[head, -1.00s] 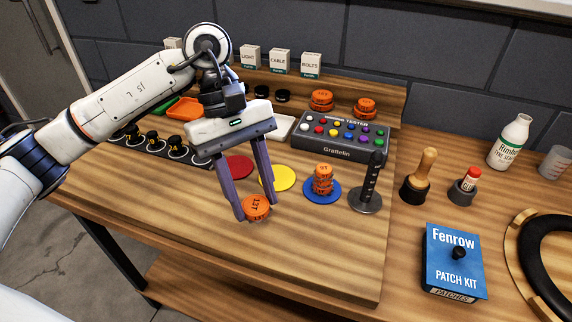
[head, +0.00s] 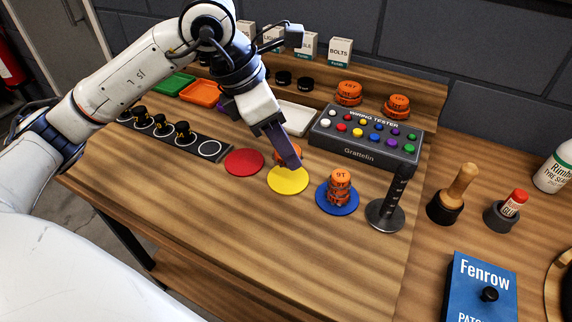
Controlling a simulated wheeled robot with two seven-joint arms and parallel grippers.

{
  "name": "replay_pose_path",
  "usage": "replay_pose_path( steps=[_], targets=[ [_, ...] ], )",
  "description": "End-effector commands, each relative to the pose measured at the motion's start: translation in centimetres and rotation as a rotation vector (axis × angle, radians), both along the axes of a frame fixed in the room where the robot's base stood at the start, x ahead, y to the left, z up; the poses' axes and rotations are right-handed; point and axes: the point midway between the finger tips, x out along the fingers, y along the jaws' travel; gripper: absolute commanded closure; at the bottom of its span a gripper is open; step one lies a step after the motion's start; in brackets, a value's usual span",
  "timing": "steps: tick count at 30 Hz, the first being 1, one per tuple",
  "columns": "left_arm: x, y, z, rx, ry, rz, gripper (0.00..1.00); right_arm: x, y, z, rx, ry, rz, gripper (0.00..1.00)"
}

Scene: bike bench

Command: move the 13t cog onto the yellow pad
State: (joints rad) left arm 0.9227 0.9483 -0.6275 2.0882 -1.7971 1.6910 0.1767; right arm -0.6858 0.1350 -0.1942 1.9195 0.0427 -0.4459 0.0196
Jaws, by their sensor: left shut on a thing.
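The 13t cog (head: 296,149), an orange disc, is mostly hidden behind the dark fingers of my left gripper (head: 290,162). The gripper is shut on it. The cog is at the far side of the round yellow pad (head: 288,182). I cannot tell whether it touches the pad or hangs above it. The front of the pad is bare. My right gripper is not in view.
A bare red pad (head: 244,162) lies to the left. A blue pad (head: 322,205) with a stack of orange cogs (head: 340,187) lies to the right, beside a black-handled stand (head: 389,212). The wiring tester (head: 365,150) stands behind. The front wood is clear.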

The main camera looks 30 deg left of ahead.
Motion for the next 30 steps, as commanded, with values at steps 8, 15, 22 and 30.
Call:
replay_pose_path(
  steps=[8,15,22,30],
  targets=[
    [-0.1,0.0,-2.6,0.000,0.003,-0.003,0.82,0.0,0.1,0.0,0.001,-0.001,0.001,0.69],
    [0.0,0.0,-5.2,0.000,0.000,-0.002,0.82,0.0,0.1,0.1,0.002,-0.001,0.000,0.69],
    [0.0,0.0,-5.3,0.000,-0.001,-0.003,0.82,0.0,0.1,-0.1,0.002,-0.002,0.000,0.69],
    [0.0,0.0,-5.4,0.000,0.000,-0.003,0.41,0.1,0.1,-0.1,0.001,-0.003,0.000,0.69]
  ],
)
